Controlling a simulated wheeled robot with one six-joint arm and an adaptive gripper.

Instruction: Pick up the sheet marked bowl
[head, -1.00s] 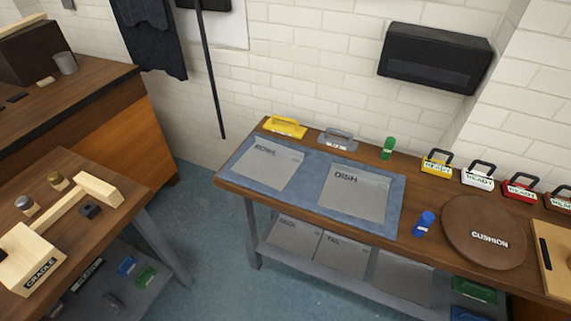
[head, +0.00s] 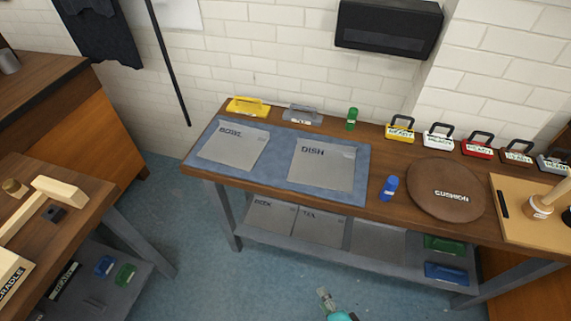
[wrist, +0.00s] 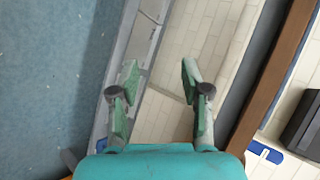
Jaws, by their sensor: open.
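The sheet marked bowl (head: 233,147) is a flat grey square lying on the left part of a blue mat (head: 278,172) on the bench. A second grey sheet, marked dish (head: 322,166), lies to its right on the same mat. My gripper (wrist: 155,82) is open and empty in the wrist view, its two green-padded fingers apart. In the head view only a small part of my arm's end shows at the bottom edge, well in front of the bench and far from the bowl sheet.
A yellow tool (head: 248,107) and a grey tool (head: 302,113) stand behind the mat. A blue cylinder (head: 389,187) and a round brown cushion (head: 446,205) are to the right. Further grey sheets (head: 270,217) lie on the lower shelf. Floor is free in front.

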